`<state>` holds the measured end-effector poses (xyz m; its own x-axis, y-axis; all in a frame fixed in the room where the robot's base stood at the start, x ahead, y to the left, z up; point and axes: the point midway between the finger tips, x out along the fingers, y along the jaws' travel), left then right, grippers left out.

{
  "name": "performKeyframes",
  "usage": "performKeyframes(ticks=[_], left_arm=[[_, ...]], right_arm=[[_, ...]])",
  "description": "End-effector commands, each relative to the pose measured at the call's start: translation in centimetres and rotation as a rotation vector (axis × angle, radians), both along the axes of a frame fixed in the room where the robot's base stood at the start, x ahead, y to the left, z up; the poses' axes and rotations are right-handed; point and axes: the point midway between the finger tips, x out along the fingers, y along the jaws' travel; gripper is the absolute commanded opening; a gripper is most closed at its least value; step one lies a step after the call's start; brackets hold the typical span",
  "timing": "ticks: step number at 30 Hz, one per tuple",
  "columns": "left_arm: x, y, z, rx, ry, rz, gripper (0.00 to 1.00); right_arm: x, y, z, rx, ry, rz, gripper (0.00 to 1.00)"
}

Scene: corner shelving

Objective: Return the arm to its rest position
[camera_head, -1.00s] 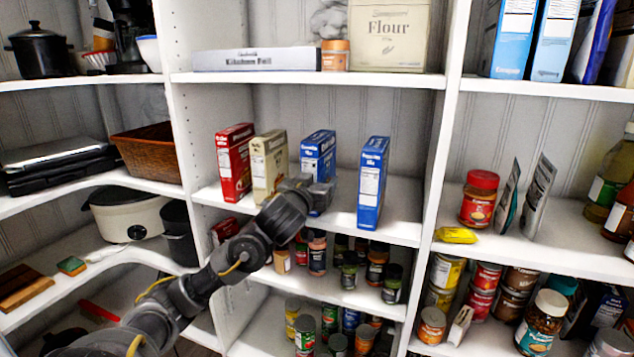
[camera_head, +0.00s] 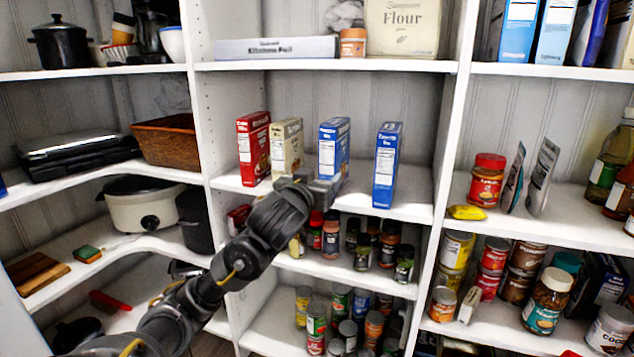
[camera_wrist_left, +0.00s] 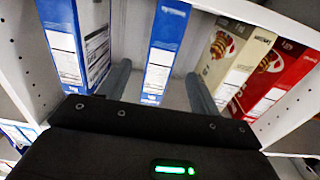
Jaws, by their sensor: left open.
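My left arm reaches up in the head view, and its gripper (camera_head: 326,188) is in front of the lower part of the blue box (camera_head: 334,142) on the middle shelf. In the left wrist view, my gripper's two fingers (camera_wrist_left: 160,86) are spread apart. The blue box (camera_wrist_left: 164,50) shows between and beyond them, standing upright; I cannot tell whether a finger touches it. My right gripper is not in view.
A red box (camera_head: 252,148), a beige box (camera_head: 286,148) and another blue box (camera_head: 386,168) stand on the same shelf (camera_head: 412,206). Jars (camera_head: 331,236) fill the shelf below. White uprights (camera_head: 448,150) bound the bay.

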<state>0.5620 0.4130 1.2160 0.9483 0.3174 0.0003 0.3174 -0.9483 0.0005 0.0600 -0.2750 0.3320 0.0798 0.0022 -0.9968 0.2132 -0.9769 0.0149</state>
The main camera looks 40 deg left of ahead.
Motion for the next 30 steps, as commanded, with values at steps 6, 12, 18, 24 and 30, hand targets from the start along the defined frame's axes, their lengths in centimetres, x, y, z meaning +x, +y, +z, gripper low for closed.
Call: performKeyframes(ticks=[6, 12, 18, 24, 30], left_arm=[[-0.4, 0.0, 0.0, 0.001, 0.0, 0.004, 0.64], [-0.4, 0.0, 0.0, 0.0, 0.0, 0.004, 0.64], [-0.4, -0.1, 0.0, 0.0, 0.0, 0.002, 0.64], [-0.2, -0.9, -2.7, 0.001, 0.056, -0.013, 0.64], [-1.7, -4.2, -15.1, 0.011, 0.323, -0.085, 0.64]], right_arm=[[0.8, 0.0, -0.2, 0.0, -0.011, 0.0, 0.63], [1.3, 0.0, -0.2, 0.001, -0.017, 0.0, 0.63], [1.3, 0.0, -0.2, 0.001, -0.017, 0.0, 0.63], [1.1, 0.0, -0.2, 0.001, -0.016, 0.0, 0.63], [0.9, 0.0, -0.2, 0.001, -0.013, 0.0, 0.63]])
